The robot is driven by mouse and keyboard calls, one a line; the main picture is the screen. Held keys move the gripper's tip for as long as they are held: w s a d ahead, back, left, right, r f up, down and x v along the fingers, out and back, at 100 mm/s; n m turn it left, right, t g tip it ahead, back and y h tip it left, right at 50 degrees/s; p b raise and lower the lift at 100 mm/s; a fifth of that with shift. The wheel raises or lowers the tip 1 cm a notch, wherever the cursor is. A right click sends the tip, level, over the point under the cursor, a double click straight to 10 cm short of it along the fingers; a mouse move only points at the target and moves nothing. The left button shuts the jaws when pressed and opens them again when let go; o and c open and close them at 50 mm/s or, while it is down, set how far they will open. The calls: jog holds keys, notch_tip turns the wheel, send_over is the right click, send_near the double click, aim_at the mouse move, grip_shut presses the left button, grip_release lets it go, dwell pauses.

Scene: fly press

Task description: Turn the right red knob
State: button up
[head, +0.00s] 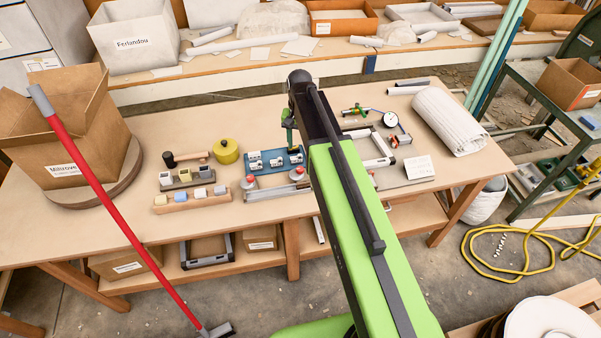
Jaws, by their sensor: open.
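Two small red-topped knobs stand on a low metal fixture (272,192) at the front middle of the workbench: a left red knob (250,179) and a right red knob (298,172). The right one is close to the left edge of my green arm. Another small reddish spot shows just right of my arm, too small to identify. My gripper (290,143) hangs down from the arm's far end, above the bench, behind the right knob and apart from it. It is open and looks empty; its fingertips are small and hard to make out.
A blue tray with white parts (266,163) lies just behind the knobs. A metal frame, a dial gauge (390,119) and a white roll (448,122) are to the right. A red-handled broom (120,215) leans at left.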

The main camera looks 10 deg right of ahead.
aim_at(300, 168)
notch_tip(300, 168, down, 12)
jog(key=b, duration=1.1)
jog(key=shift+f, duration=0.25)
jog(key=shift+r, duration=0.1)
grip_shut()
